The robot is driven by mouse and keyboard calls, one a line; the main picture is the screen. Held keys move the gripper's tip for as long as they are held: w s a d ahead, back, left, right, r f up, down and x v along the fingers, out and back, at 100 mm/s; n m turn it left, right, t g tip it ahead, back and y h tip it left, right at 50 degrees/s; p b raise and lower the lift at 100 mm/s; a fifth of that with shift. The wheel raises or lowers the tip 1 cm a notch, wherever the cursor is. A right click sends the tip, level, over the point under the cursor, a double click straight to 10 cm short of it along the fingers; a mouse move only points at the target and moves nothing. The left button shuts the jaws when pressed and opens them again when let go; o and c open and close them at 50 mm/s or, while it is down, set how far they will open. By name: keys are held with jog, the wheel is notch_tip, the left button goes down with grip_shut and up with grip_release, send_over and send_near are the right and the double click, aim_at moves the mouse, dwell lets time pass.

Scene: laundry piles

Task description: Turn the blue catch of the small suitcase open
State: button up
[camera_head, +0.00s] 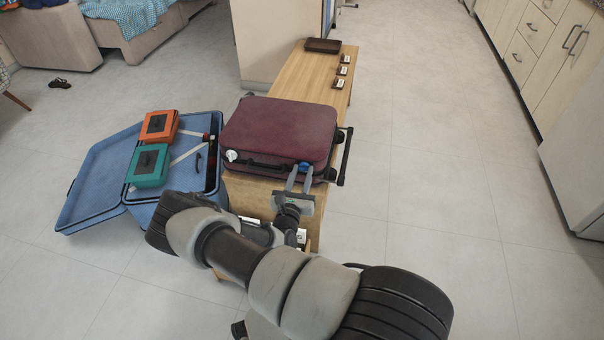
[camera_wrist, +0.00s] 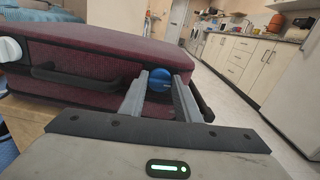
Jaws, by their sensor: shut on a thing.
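The small suitcase (camera_head: 278,130) is dark red and lies flat and closed on a wooden bench, its handle side facing me. Its blue catch (camera_head: 304,167) is at the right of that side; it also shows in the wrist view (camera_wrist: 158,80). A white catch (camera_head: 232,156) is at the left, and a black handle (camera_wrist: 85,78) lies between them. My gripper (camera_head: 300,175) reaches the suitcase front with its fingers on either side of the blue catch, shut on it. The fingers hide parts of the catch's edges.
The wooden bench (camera_head: 325,82) runs away behind the suitcase, with a brown tray (camera_head: 323,45) and small dark labelled items at its far end. An open blue suitcase (camera_head: 95,178) with an orange box (camera_head: 159,126) and a green box (camera_head: 148,165) stands left. The floor at right is clear.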

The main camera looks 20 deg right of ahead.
jog(key=n, duration=0.4)
jog(key=shift+p, duration=0.35)
jog(key=shift+a+f+n+b, duration=0.1)
jog(key=shift+f+n+b, duration=0.05)
jog(key=shift+n, duration=3.05)
jog(key=shift+f+n+b, duration=0.15)
jog(key=shift+n, duration=3.05)
jog(key=o, duration=1)
jog(key=shift+o, duration=0.2)
jog(key=p+v, duration=0.3)
jog(key=v, duration=1.4)
jog(key=shift+a, duration=0.2)
jog(key=shift+s, duration=0.15)
